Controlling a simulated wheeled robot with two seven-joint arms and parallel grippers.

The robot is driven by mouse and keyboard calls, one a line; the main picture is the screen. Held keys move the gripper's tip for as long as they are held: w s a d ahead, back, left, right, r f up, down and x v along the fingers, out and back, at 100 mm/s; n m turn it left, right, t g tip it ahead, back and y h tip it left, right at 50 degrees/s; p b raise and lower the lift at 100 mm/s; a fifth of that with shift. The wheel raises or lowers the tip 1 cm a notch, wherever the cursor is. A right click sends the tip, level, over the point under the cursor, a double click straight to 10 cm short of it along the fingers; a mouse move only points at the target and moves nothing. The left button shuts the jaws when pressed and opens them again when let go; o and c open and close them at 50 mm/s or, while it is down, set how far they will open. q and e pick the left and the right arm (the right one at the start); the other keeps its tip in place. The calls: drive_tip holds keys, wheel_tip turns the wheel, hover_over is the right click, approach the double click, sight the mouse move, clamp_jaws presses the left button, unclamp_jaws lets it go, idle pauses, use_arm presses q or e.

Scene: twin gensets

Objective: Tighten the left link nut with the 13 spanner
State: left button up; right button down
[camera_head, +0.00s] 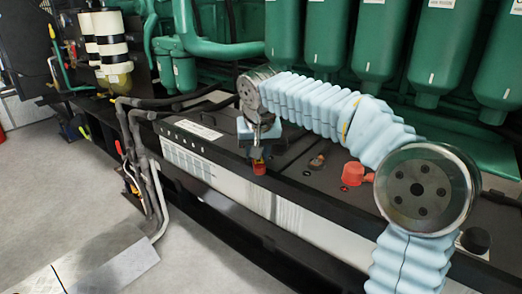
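One arm in a pale blue sleeve comes in from the lower right. My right gripper (258,140) points down over the black-topped battery (215,117), close to a small red-topped part (259,167). The fingers are small and dark here, and I cannot tell whether they are open or shut. No 13 spanner can be made out. A brown metal terminal (317,162) stands on the battery top to the right of the gripper. A red cap (354,174) sits farther right. The left link nut cannot be told apart; the gripper may hide it. My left gripper is not in view.
Green engine cylinders (328,35) and pipes (215,48) rise close behind the batteries. Dark cables and hoses (140,165) hang at the left end. The grey floor (50,200) at left is mostly clear.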

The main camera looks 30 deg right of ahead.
drive_tip(key=shift+w+a+r+m+p, duration=0.15)
drive_tip(key=shift+w+a+m+p, duration=0.2)
drive_tip(key=shift+a+m, duration=0.25)
drive_tip(key=shift+w+a+m+h, duration=0.15)
drive_tip(key=shift+a+m+h, duration=0.15)
drive_tip(key=shift+a, duration=0.2)
drive_tip(key=shift+w+a+m+p, duration=0.45)
drive_tip(key=shift+a+m+p, duration=0.1)
drive_tip(key=shift+p, duration=0.1)
drive_tip(key=shift+w+a+m+g+h, duration=0.2)
drive_tip(key=shift+a+m+g+h, duration=0.05)
drive_tip(key=shift+m+g+h, duration=0.1)
